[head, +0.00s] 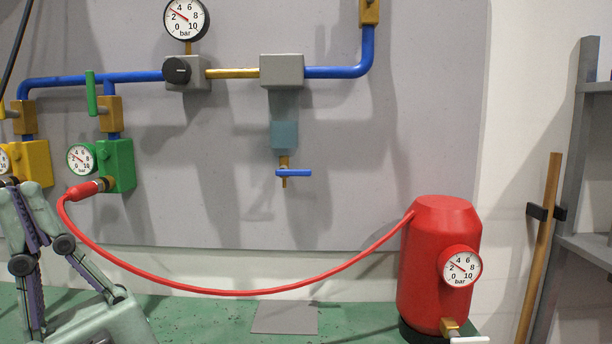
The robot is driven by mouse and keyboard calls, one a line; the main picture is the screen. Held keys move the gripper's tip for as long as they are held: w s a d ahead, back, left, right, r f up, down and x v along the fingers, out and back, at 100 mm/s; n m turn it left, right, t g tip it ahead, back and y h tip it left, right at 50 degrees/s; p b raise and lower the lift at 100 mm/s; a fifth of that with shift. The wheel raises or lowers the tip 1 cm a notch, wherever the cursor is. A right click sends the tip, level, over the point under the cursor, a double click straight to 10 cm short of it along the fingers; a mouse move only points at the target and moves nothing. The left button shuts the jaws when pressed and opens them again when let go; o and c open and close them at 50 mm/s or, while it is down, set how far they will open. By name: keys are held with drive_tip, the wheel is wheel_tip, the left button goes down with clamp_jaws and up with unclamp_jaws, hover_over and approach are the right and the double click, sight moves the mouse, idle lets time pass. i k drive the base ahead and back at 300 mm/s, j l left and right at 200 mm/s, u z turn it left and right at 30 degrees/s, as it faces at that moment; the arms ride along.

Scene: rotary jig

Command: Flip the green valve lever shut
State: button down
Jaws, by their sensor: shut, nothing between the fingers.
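The green valve lever (91,93) stands upright, in line with the vertical blue pipe, on the left side of a brass valve body (110,114). Below the valve is a green block (121,160) with a round gauge (81,158) on its left. My gripper (11,183) is at the lower left, partly cut off by the picture edge. It is shut and empty. In the picture its tips are below and left of the green lever, apart from it, overlapping the lower edge of the yellow block (38,160).
A red hose (220,292) runs from a coupling (86,190) at the green block to a red tank (430,265). A yellow lever (8,113) is left of the green one. A regulator (186,72) and filter bowl (284,122) are to the right. The panel between is clear.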

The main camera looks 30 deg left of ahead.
sight(94, 110)
drive_tip(key=u, duration=1.65)
